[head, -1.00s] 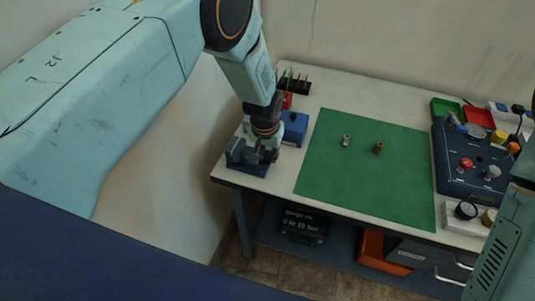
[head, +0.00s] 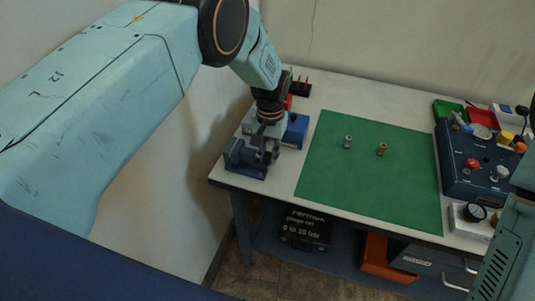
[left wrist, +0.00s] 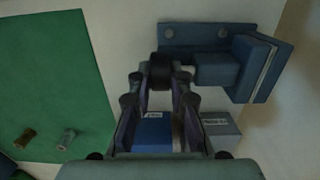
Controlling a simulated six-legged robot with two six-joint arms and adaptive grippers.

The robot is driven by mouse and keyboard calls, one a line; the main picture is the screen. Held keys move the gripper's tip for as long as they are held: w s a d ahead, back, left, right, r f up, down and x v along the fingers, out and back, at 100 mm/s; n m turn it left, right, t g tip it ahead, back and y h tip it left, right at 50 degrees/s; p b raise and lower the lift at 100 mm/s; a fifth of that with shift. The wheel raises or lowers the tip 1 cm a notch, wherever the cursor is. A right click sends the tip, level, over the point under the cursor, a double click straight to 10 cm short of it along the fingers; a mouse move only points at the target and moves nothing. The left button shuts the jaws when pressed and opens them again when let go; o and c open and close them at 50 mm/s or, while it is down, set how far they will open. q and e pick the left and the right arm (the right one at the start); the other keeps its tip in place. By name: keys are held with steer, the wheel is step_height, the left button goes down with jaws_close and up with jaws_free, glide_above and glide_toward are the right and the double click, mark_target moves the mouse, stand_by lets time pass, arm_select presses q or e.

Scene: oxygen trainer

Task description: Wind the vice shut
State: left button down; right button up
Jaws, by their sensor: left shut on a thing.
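The blue bench vice (head: 244,163) is fixed at the near left corner of the workbench. In the left wrist view the vice (left wrist: 222,68) is at the upper right, with a thin pale strip between its jaw blocks; I cannot tell whether that is a gap. My left gripper (head: 268,152) is at the vice's right side, pointing down from the arm. In the left wrist view the left gripper (left wrist: 159,80) has its fingers closed around the dark screw end or handle hub (left wrist: 160,68) of the vice. The fingers hide part of it. My right gripper is out of view.
A green mat (head: 370,175) carries a grey fitting (head: 348,141) and a brass fitting (head: 382,149). A blue box (head: 296,131) stands just behind the vice. A blue trainer panel (head: 455,165) and red and green trays stand at the right. The mat is mostly clear.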

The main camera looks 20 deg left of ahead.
arm_select(q)
steer(key=shift+d, duration=0.25)
steer(key=c, duration=1.5)
jaws_free()
steer(key=shift+d, duration=0.15)
steer(key=shift+a, duration=0.25)
steer(key=shift+w+d+r, duration=0.1)
steer(key=shift+r, duration=0.4)
steer(key=r, duration=1.1)
steer(key=shift+w, duration=0.25)
